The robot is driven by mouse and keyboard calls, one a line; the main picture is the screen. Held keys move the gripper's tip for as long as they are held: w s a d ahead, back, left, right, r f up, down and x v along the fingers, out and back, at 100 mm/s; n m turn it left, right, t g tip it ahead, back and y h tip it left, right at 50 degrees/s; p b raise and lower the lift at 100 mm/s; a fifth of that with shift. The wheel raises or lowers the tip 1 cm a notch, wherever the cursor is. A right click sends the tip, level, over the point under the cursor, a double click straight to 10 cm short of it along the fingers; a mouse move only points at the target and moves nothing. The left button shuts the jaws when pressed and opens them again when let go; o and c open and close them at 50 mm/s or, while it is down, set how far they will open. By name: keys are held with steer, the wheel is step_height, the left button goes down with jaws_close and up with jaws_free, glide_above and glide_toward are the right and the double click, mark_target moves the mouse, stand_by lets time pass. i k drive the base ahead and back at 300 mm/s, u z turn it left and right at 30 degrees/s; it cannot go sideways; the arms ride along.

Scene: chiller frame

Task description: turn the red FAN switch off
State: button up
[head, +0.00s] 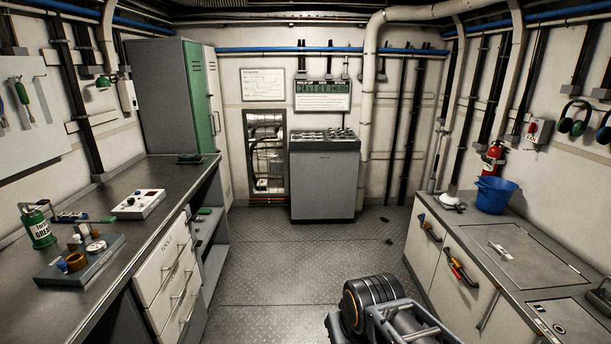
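A small pale box with a red switch (533,128) is mounted on the right wall, between the fire extinguisher and the green ear defenders. It is the only red wall switch I can make out. Any FAN label and the switch's position are too small to read. My gripper's fingers do not show. A dark ringed cylinder with a grey frame, which looks like part of my own arm, is at the bottom centre, well away from the switch.
The right counter (520,262) stands below the switch, with a blue bucket (495,195) and a fire extinguisher (493,160) near its far end. The left bench (150,232) holds tools and a white control box (139,204). The metal floor (275,265) between is mostly open, with small dark bits.

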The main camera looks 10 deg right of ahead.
mark_target(533, 127)
steer(key=z, duration=0.1)
steer(key=i, duration=2.3)
steer(key=z, duration=0.6)
steer(key=i, duration=1.95)
steer(key=z, duration=1.85)
steer(key=i, duration=1.55)
steer(key=z, duration=0.8)
